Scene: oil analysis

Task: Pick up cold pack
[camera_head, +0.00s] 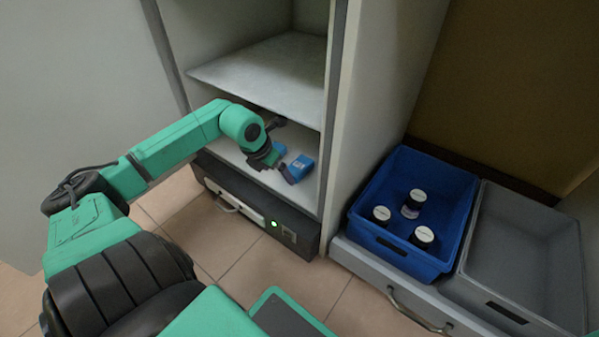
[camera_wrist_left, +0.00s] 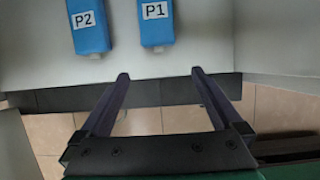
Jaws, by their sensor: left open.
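Two blue cold packs lie on the lower shelf of the open cabinet. In the left wrist view one pack (camera_wrist_left: 156,24) has a white label reading P1, and the other pack (camera_wrist_left: 89,27) to its left reads P2. In the head view one pack (camera_head: 301,166) lies just right of my gripper, and the other (camera_head: 279,150) is partly hidden behind it. My left gripper (camera_head: 277,176) is open and empty at the shelf's front. In the wrist view its two fingers (camera_wrist_left: 160,76) point toward the packs, short of the P1 pack. My right gripper is not seen.
An upper shelf (camera_head: 262,72) sits above the packs, and a cabinet side wall (camera_head: 345,110) stands to the right. A blue crate (camera_head: 386,243) with several white-capped bottles and an empty grey tray (camera_head: 535,255) are farther right.

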